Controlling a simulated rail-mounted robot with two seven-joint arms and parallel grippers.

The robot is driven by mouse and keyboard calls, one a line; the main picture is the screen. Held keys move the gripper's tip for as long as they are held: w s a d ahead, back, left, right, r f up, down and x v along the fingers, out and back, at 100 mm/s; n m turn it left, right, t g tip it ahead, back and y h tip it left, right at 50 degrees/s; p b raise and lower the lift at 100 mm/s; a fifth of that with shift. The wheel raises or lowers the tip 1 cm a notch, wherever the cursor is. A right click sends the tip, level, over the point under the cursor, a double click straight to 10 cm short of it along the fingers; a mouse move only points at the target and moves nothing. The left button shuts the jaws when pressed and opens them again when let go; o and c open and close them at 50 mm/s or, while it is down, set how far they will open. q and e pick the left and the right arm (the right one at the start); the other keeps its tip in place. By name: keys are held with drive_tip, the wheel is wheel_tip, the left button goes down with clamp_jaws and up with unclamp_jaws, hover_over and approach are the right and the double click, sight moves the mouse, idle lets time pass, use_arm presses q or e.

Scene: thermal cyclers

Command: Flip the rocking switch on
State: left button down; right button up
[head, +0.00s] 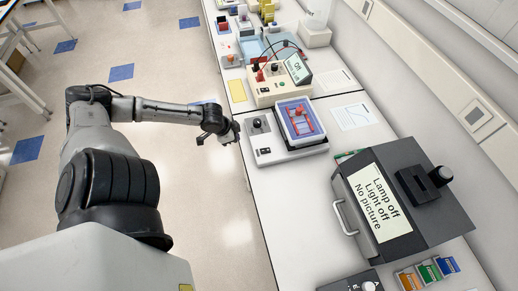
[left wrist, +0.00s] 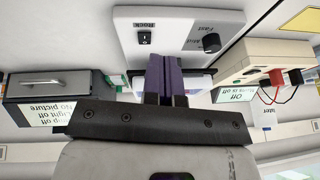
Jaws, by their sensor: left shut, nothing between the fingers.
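The rocker (head: 265,140) is a white unit on the bench with a dark knob. A blue tray (head: 319,131) with a red item in it sits on top. In the left wrist view, which looks upside down, its panel (left wrist: 178,22) carries a small black switch (left wrist: 144,38) marked "Rock" and a speed knob (left wrist: 211,42). My left gripper (head: 235,132) is at the bench edge, just left of the rocker. In the left wrist view my purple fingers (left wrist: 167,58) are shut and empty, pointing towards the panel. They appear apart from the switch. My right gripper is out of view.
A grey box (head: 432,220) reading "Lamp off, Light off, No picture" stands nearer on the bench, with a handle (head: 344,217). A cream power unit (head: 266,91) with leads and an "Off" display (head: 298,68) stands beyond the rocker. Open floor (head: 215,220) lies left.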

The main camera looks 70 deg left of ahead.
use_arm(q)
drive_tip(key=w+t, duration=0.1)
drive_tip(key=w+d+r+n+t+h, duration=0.1)
drive_tip(key=w+r+t, duration=0.1)
drive_tip(key=shift+w+d+h, duration=0.3)
drive_tip(key=shift+f, duration=0.1)
drive_tip(key=b, duration=0.3)
hover_over(264, 151)
drive_tip(key=s, duration=0.2)
drive_tip(key=f, duration=0.7)
drive_tip(key=shift+w+a+f, duration=0.1)
drive_tip(key=shift+a+f, duration=0.1)
wheel_tip(264, 151, down, 3)
drive_tip(key=shift+r, duration=0.1)
drive_tip(key=shift+f, duration=0.8)
